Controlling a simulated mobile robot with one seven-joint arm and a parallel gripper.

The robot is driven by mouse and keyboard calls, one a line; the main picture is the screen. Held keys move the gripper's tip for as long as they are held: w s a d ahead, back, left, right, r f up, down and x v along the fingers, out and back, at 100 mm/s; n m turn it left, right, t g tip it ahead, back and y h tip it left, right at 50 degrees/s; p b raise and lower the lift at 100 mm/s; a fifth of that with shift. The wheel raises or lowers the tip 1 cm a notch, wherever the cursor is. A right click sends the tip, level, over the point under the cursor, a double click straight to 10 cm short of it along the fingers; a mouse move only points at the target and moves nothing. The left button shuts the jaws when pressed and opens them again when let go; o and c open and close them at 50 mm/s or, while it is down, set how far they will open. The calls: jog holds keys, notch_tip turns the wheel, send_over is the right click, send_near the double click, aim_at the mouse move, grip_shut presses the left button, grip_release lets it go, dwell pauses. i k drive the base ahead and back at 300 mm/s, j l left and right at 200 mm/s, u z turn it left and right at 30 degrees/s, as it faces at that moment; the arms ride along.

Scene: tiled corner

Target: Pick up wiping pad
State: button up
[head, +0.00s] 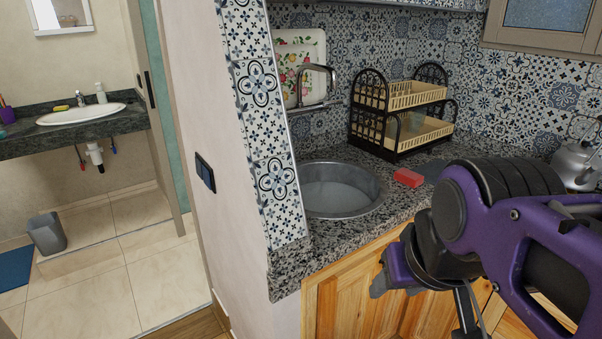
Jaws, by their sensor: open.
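A small red block (408,177), which looks like the wiping pad, lies on the speckled granite counter (330,238) just right of the round sink. It is in plain view, and nothing touches it from above. My gripper (422,300) hangs at the lower right, in front of the wooden cabinet doors and nearer to me than the counter. It is apart from the red block. Its jaws are open and no object shows between them. My purple and black arm hides part of the counter and cabinet on the right.
The sink (338,190) with its tall faucet (317,82) is left of the block. A two-tier dish rack (402,110) stands behind it, and a kettle (577,163) at the right. A tiled wall end (262,130) borders the counter's left. A yellow sponge (61,107) lies in the far bathroom.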

aim_at(413, 179)
jog(key=i+l+u, duration=0.1)
jog(key=i, duration=0.3)
jog(key=l+z, duration=0.1)
jog(key=z, duration=0.55)
jog(key=i+l+u, duration=0.15)
jog(key=l, duration=0.25)
jog(key=i+l+u, duration=0.2)
jog(key=l, duration=0.2)
